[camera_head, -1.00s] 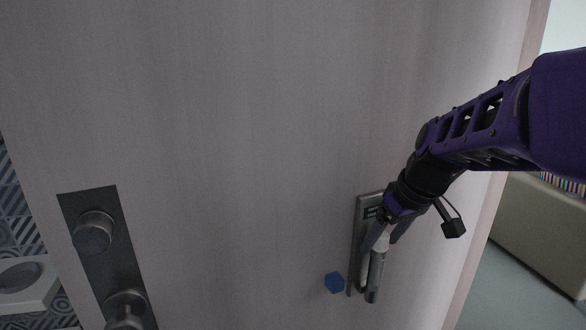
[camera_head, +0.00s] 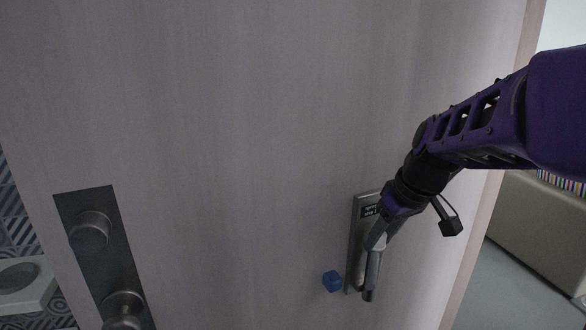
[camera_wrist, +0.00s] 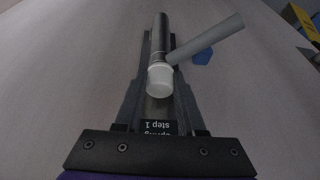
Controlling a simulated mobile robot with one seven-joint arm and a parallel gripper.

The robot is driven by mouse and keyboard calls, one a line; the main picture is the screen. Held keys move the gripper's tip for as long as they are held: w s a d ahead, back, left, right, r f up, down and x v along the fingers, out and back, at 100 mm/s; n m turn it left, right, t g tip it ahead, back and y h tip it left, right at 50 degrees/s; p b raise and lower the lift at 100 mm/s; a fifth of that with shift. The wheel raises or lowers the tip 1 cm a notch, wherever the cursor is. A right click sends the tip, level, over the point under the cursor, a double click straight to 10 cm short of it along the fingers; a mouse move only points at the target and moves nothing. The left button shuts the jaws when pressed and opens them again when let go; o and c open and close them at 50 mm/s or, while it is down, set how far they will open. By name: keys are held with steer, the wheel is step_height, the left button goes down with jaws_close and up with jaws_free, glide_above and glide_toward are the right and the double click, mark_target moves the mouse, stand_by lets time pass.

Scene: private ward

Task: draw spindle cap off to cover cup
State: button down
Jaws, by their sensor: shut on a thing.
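My gripper (camera_head: 377,240) is low at the right of the door, in front of a narrow upright metal plate (camera_head: 353,258). In the wrist view, a white-ended piece (camera_wrist: 160,78), which looks like the spindle cap, lies between my fingers, and they are shut on it. A dark rod (camera_wrist: 160,36) runs on from it, and a grey bar (camera_wrist: 208,38) slants off to the right. In the head view, the fingers hide the white end and a grey rod (camera_head: 371,278) shows below them. A small blue piece (camera_head: 332,281), perhaps the cover cup, sits left of the plate.
The pale door panel (camera_head: 250,150) fills most of the view. A dark plate (camera_head: 98,235) with a round knob (camera_head: 89,231) and a lower metal fitting is at the left. A beige bench-like piece (camera_head: 530,220) stands beyond the door's right edge.

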steer(key=shift+d+r+p, duration=0.1)
steer(key=shift+r+p, duration=2.45)
steer(key=shift+r, duration=1.4)
steer(key=shift+w+f, duration=0.1)
steer(key=shift+f, duration=0.05)
